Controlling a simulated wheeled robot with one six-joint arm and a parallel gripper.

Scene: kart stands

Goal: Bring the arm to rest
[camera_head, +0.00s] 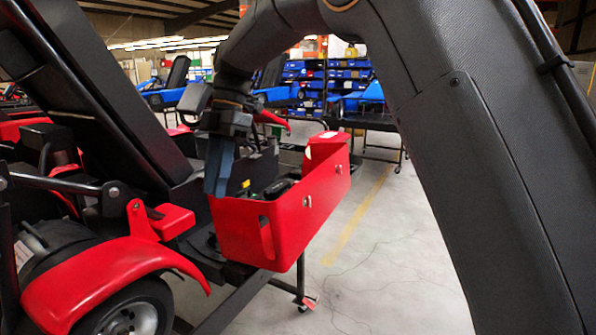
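My arm curves over from the right side of the view and hangs down near the middle. My gripper (217,184) points down with blue-grey fingers at the left end of a red open-topped panel or box (297,205). The fingertips overlap its upper rim in the picture; I cannot tell whether they touch it. The fingers are seen nearly edge-on, so the gap between them and anything held there are hidden.
A kart with a red fender (100,285) and a black wheel (130,315) stands close at the left on a stand. A black slanted panel (110,95) rises above it. Blue bins (345,80) stand behind. Concrete floor (385,255) is clear beyond the red part.

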